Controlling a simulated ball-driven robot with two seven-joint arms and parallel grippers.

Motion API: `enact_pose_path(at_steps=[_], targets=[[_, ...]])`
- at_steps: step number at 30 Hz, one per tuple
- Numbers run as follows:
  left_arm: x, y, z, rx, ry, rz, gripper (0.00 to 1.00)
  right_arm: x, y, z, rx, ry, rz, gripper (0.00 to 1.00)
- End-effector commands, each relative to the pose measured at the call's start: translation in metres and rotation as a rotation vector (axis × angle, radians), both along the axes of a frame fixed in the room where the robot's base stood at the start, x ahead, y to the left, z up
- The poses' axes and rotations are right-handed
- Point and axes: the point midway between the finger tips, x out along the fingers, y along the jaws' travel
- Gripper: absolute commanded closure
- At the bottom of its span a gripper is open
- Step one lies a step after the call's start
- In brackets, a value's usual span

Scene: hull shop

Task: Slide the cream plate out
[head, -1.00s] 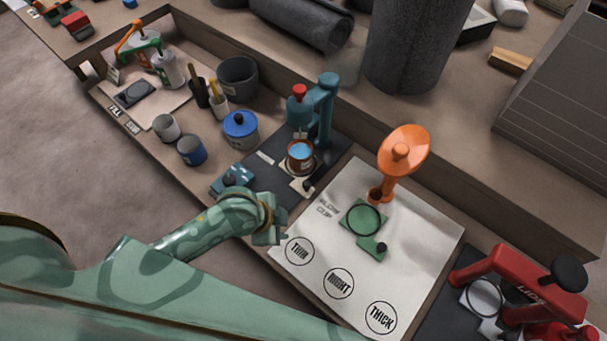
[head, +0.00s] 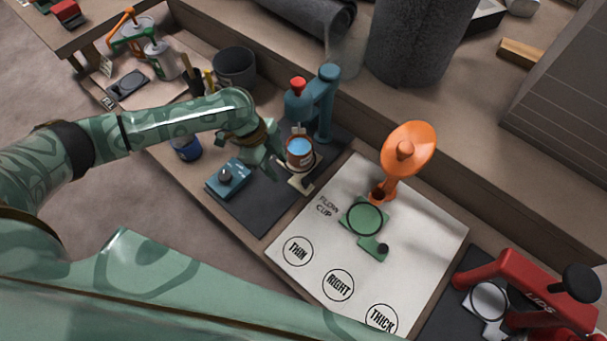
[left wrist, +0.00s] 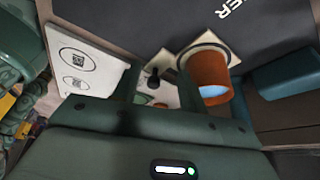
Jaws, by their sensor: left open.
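The cream plate (head: 294,182) lies on the dark base of the teal mixer, under a copper-brown cup (head: 299,153) of blue liquid. The plate also shows in the left wrist view (left wrist: 232,57) with the cup (left wrist: 208,72) on it. My left gripper (head: 273,163) is open, just left of the cup and plate. I cannot tell whether anything touches. My right gripper is out of view.
The teal mixer stand (head: 324,105) rises behind the cup. A teal box with a knob (head: 230,178) sits at the front left. A white mat (head: 340,250) with a green flow-cup plate and orange funnel lies right. A red lid press (head: 515,290) stands far right.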

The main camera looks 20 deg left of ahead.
Motion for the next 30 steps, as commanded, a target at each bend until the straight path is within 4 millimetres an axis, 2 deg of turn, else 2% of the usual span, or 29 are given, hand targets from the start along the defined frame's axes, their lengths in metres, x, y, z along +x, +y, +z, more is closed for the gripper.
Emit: enact_pose_path(at_steps=[1,3,8,9,13,23,26,28,30], targets=[[0.001,-0.015,-0.001,-0.003,-0.002,-0.005,0.58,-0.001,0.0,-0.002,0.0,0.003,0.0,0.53],[0.001,-0.032,-0.001,-0.002,-0.001,-0.004,0.58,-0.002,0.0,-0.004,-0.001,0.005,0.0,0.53],[0.003,-0.061,-0.005,-0.001,0.001,0.0,0.58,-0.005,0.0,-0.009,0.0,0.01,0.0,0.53],[0.002,-0.062,-0.014,0.0,0.004,0.002,0.58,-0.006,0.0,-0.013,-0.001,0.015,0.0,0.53],[0.003,-0.067,-0.026,0.001,0.002,0.001,0.58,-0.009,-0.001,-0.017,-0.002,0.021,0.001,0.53],[0.003,-0.069,-0.028,0.001,-0.002,0.001,0.58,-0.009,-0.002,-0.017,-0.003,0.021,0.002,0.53],[0.003,-0.069,-0.028,0.001,-0.002,0.001,0.8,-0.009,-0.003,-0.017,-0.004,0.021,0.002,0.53],[0.003,-0.068,-0.028,0.001,-0.001,0.002,0.99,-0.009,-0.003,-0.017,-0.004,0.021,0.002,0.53],[0.003,-0.068,-0.028,0.001,-0.001,0.002,1.0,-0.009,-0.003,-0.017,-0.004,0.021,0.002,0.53]])
